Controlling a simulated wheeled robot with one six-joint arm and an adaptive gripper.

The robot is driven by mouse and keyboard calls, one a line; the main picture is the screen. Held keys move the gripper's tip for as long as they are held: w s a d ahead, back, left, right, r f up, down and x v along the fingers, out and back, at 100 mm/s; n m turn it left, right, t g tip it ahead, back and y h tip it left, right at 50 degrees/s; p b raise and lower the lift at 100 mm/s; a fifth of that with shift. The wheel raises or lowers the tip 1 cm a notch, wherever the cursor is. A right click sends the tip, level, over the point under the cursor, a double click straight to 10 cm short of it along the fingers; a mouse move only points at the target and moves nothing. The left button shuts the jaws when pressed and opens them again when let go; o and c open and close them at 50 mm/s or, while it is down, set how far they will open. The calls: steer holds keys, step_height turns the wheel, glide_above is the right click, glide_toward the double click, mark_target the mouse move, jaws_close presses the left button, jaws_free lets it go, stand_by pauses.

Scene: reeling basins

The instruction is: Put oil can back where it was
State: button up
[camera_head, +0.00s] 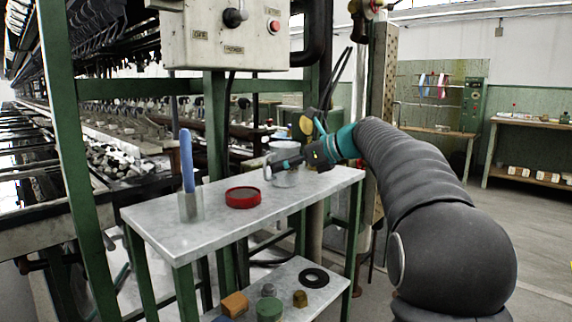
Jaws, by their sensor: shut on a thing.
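A pale grey vessel (286,178), which looks like the oil can, is at the far right part of the grey upper tabletop (225,225). My gripper (284,165) reaches in from the right and is shut on it, with the fingers across its front. The fingers and wrist hide part of the vessel, and its spout is not clear. Its bottom looks close to the tabletop; I cannot tell whether it touches.
A red round tin (243,198) and a clear holder (190,206) with a blue stick (187,160) stand left on the tabletop. The lower shelf holds a black ring (314,278), a green cylinder (269,309) and an orange block (235,304). A control box (225,35) hangs above.

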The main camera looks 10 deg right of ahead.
steer(key=shift+f, duration=0.1)
steer(key=o, duration=1.4)
steer(key=shift+s+d+r, duration=0.1)
steer(key=shift+d+r, duration=0.05)
steer(key=shift+r, duration=0.05)
steer(key=v, duration=1.2)
steer(key=s+a+f+n+g+h, duration=0.1)
steer(key=s+a+f+n+h, duration=0.1)
steer(key=s+a+f+n, duration=0.4)
steer(key=s+a+f+n+g+h, duration=0.1)
steer(key=s+a+f+n+h, duration=0.3)
steer(key=s, duration=0.4)
steer(key=s+d+f+n+h, duration=0.1)
steer(key=s+f+n+h, duration=0.3)
steer(key=s+f+n, duration=1.1)
steer(key=s+f, duration=0.3)
steer(key=s, duration=0.1)
steer(key=shift+s+f+n+g+p, duration=0.2)
steer(key=shift+f+n+g+p, duration=0.15)
steer(key=shift+n+g, duration=0.05)
